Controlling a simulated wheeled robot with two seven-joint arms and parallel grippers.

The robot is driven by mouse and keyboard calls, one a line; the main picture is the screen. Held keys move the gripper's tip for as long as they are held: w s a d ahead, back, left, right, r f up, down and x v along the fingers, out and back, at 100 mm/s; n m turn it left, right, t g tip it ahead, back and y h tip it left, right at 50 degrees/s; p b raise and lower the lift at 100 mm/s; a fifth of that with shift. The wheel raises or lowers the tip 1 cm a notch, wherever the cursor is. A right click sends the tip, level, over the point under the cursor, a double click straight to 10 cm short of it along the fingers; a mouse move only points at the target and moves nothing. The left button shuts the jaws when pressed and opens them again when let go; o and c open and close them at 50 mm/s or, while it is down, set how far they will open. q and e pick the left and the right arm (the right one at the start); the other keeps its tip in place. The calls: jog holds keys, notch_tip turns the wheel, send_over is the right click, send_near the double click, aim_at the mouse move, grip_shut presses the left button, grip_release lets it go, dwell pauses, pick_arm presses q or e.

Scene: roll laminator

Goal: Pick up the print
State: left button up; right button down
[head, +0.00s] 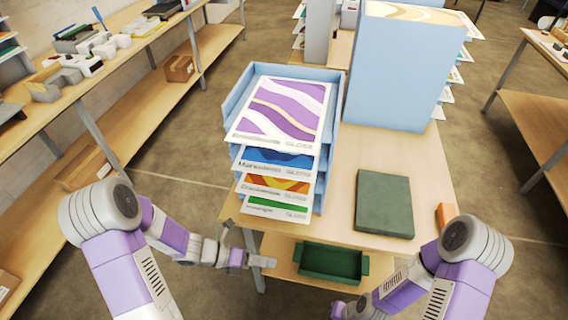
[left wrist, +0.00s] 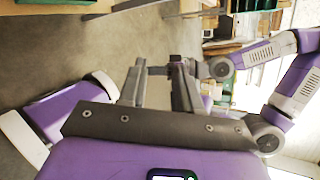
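The top print (head: 283,110), with purple and cream waves and a "GLOSS" label, lies in the top tray of a light blue tray stack (head: 240,95) on the wooden table. Its front edge sticks out of the tray. More prints show below: a blue one (head: 275,160), an orange one (head: 275,183) and a green one (head: 275,206). My left gripper (head: 262,260) is in front of and below the stack, apart from the prints. In the left wrist view its fingers (left wrist: 160,85) stand apart with nothing clearly held. My right gripper is mostly cut off at the bottom of the head view.
A dark green block (head: 384,204) and an orange item (head: 446,214) lie on the table (head: 345,170). A tall light blue unit (head: 400,75) stands behind. A green bin (head: 332,263) sits on the lower shelf.

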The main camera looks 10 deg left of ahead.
aim_at(265, 192)
pick_arm(q)
jog(key=w+a+r+n+t+h, duration=0.1)
jog(key=w+a+r+n+t, duration=0.35)
jog(key=r, duration=0.25)
jog(key=w+a+r+n+t, duration=0.3)
jog(key=w+r+n+t, duration=0.2)
jog(key=r+n, duration=0.1)
jog(key=shift+g, duration=0.25)
jog(key=x, duration=0.6)
jog(key=shift+s+d+r+b, duration=0.1)
jog(key=shift+d+r+b, duration=0.15)
jog(key=shift+d+b, duration=0.1)
jog(key=shift+w+d, duration=0.2)
jog(key=shift+w, duration=0.1)
jog(key=shift+c, duration=0.3)
grip_shut()
